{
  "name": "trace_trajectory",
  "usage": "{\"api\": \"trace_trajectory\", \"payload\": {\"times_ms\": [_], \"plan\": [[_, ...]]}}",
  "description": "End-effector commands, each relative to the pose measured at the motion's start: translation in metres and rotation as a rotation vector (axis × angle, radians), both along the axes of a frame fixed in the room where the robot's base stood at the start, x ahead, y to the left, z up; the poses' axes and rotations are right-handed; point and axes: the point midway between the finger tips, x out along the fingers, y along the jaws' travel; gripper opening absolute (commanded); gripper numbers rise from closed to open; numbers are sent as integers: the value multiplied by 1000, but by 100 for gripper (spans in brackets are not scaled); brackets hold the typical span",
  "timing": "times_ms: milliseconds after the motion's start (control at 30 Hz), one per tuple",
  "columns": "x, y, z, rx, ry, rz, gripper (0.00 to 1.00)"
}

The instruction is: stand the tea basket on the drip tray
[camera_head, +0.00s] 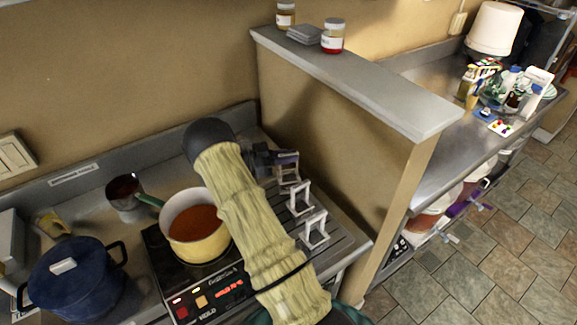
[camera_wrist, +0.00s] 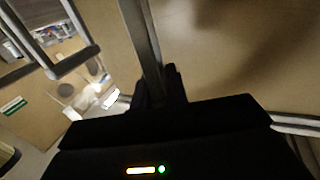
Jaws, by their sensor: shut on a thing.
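My gripper (camera_head: 272,160) is at the far end of my arm, above the back part of the ridged grey drip tray (camera_head: 342,238). In the wrist view my gripper (camera_wrist: 158,92) is shut on a grey bar, which I take as part of the tea basket (camera_wrist: 143,42). In the head view a small grey frame at the gripper, likely the tea basket (camera_head: 288,172), is partly hidden. I cannot tell whether it touches the tray. Two similar pale square frames, one farther back (camera_head: 300,197) and one nearer (camera_head: 314,230), stand upright on the tray.
A yellow pot (camera_head: 195,228) of reddish liquid sits on the black hob (camera_head: 165,262) left of my arm. A dark blue lidded pot (camera_head: 72,285) and a small metal pot (camera_head: 124,197) stand farther left. A partition (camera_head: 330,140) with jars on its ledge rises beyond the tray.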

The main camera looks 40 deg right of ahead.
Motion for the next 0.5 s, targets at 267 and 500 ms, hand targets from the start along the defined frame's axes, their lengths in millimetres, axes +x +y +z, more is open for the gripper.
{"api": "trace_trajectory", "payload": {"times_ms": [267,500], "plan": [[0,0,-26,0,4,1,0],[0,0,-41,0,-1,0,0]]}}
